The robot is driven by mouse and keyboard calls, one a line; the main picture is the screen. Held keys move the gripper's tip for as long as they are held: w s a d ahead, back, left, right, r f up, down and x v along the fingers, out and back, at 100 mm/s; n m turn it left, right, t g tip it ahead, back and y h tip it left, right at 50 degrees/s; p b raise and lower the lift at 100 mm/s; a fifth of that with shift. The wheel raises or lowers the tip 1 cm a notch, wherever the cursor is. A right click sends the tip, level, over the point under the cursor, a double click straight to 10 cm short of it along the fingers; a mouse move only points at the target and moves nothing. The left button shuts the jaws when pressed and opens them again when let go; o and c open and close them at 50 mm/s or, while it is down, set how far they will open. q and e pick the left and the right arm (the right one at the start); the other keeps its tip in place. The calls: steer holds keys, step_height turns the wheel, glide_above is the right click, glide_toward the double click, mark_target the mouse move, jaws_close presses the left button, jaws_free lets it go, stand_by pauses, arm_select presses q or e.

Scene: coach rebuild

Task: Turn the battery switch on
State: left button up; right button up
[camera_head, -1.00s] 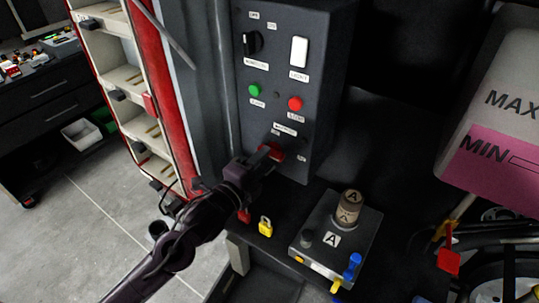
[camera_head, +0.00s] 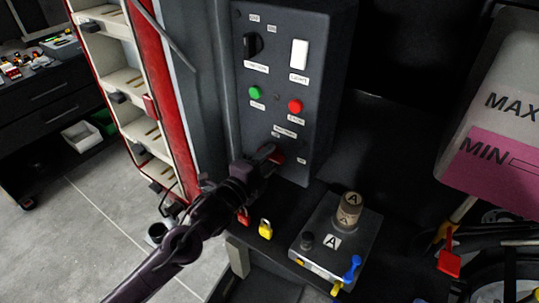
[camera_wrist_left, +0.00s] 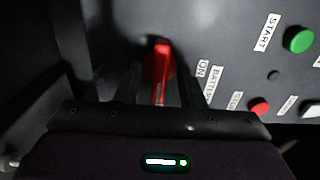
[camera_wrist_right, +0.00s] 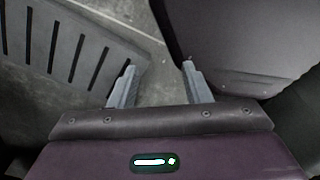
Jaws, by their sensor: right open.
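The battery switch is a red rotary knob (camera_head: 272,154) low on the dark control panel (camera_head: 312,100). In the left wrist view the red knob (camera_wrist_left: 160,62) has a raised handle running up and down the picture, with an ON label (camera_wrist_left: 202,68) to its right. My left gripper (camera_head: 262,160) is at the knob. Its two dark fingers (camera_wrist_left: 160,90) stand on either side of the handle, with gaps that seem to remain. Finger contact is hard to judge in the shadow. My right gripper (camera_wrist_right: 155,80) is open and empty above the floor.
The panel also has a black rotary switch (camera_head: 252,45), a white rocker (camera_head: 299,54), a green button (camera_head: 255,93) and a red button (camera_head: 295,106). Below are a yellow padlock (camera_head: 265,229) and a box marked A (camera_head: 320,255). A red-edged shelf (camera_head: 160,130) stands left.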

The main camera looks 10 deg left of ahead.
arm_select(q)
jaws_close()
steer(key=shift+r+n+p, duration=0.15)
steer(key=shift+n+p, duration=0.2)
steer(key=shift+n, duration=0.05)
steer(key=shift+n+p, duration=0.65)
steer(key=shift+n, duration=0.45)
steer(key=shift+n+p, duration=0.6)
steer(key=shift+n, duration=0.9)
